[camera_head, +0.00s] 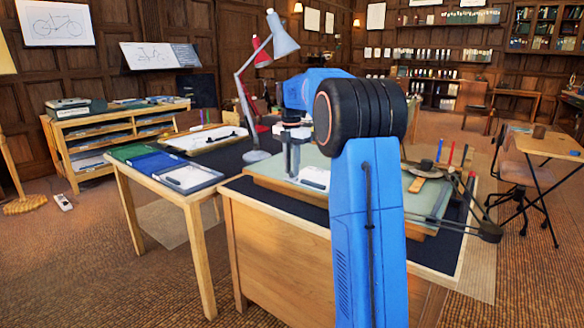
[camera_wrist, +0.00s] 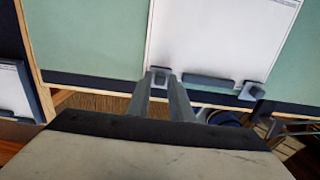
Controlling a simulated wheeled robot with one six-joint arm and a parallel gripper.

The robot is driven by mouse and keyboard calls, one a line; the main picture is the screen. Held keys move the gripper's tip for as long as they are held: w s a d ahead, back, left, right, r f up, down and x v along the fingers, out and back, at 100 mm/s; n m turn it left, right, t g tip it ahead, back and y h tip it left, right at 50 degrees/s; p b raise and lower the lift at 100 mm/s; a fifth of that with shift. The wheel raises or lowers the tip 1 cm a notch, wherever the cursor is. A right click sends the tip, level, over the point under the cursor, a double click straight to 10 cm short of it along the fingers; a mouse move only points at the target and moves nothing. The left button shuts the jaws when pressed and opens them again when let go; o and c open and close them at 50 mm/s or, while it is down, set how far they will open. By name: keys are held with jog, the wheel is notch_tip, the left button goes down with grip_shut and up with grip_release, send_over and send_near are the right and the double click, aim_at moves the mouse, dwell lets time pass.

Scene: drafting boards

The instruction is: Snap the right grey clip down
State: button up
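In the wrist view a white sheet (camera_wrist: 210,35) lies on the pale green drafting board (camera_wrist: 95,35). Two small grey clips show along its near edge, one at the left corner (camera_wrist: 160,72) and one at the right corner (camera_wrist: 252,91). My gripper (camera_wrist: 162,82) has its two fingers apart with a narrow gap, the tips just in front of the left-hand clip in that view. Whether they touch it I cannot tell. The right-hand clip stands apart from the fingers. In the head view my gripper reaches down over the board, and my arm hides much of it.
A dark grey bar (camera_wrist: 208,82) lies between the clips. Green, blue and grey clipboards (camera_head: 188,179) lie on the side table at left. A red-and-white lamp pair (camera_head: 283,45) stands behind the board. A jointed drafting arm (camera_head: 488,231) sticks out at the right edge.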

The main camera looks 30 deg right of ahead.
aim_at(291, 172)
jog(key=shift+o, duration=0.9)
notch_tip(291, 172, up, 17)
jog(key=shift+a+r, duration=0.2)
jog(key=shift+s, duration=0.1)
